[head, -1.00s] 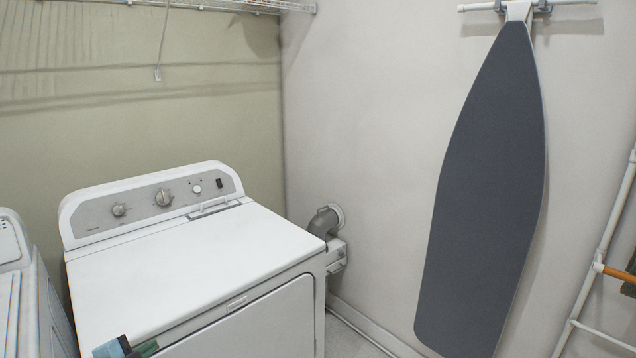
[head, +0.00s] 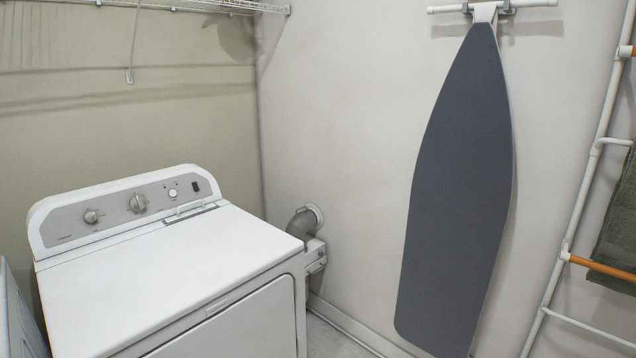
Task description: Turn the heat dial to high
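The white dryer (head: 165,275) stands at the lower left of the head view. Its grey control panel (head: 66,223) is along the raised back edge. The panel carries a small knob (head: 91,216) at left, a larger knob (head: 138,202) in the middle, a small white round button (head: 173,193) and a dark switch (head: 195,187) at right. I cannot read the labels, so I cannot tell which knob is the heat dial or its setting. Neither of my grippers is in view.
Another white appliance (head: 15,315) stands close on the left. A grey vent pipe (head: 302,222) runs from the wall behind the dryer. A dark ironing board (head: 455,190) hangs on the wall. A white rack (head: 590,210) with a dark green towel (head: 615,235) is at right.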

